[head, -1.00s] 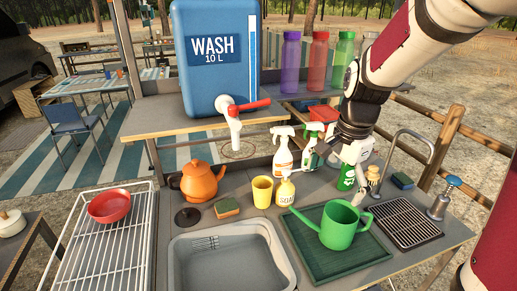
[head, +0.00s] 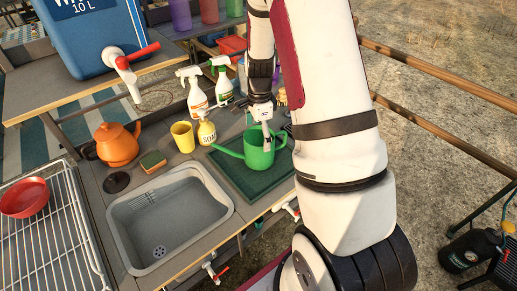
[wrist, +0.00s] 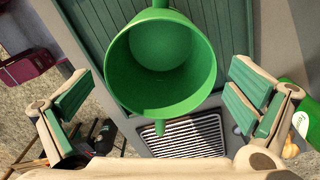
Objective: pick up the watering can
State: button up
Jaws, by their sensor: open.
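The green watering can (head: 259,149) stands upright on the dark green tray (head: 240,181) to the right of the sink, its spout pointing left in the head view. In the wrist view I look down into the open can (wrist: 160,65). My gripper (head: 266,135) is at the can's rim in the head view, and my arm hides part of the area behind it. In the wrist view my gripper (wrist: 160,105) is open, with one green-padded finger on each side of the can. I cannot tell whether either finger touches it.
A sink (head: 170,218) lies left of the tray. A soap bottle (head: 206,129), yellow cup (head: 183,137) and spray bottles (head: 198,96) stand behind it. An orange kettle (head: 117,145) is farther left. The slotted drain (wrist: 187,137) lies beside the can in the wrist view.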

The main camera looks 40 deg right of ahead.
jog(key=shift+w+a+f+p, duration=0.1)
jog(key=shift+f+p, duration=0.25)
jog(key=shift+f, duration=1.15)
jog(key=shift+a+f+p, duration=0.1)
jog(key=shift+f+p, duration=0.2)
jog(key=shift+f, duration=1.15)
jog(key=c, duration=1.1)
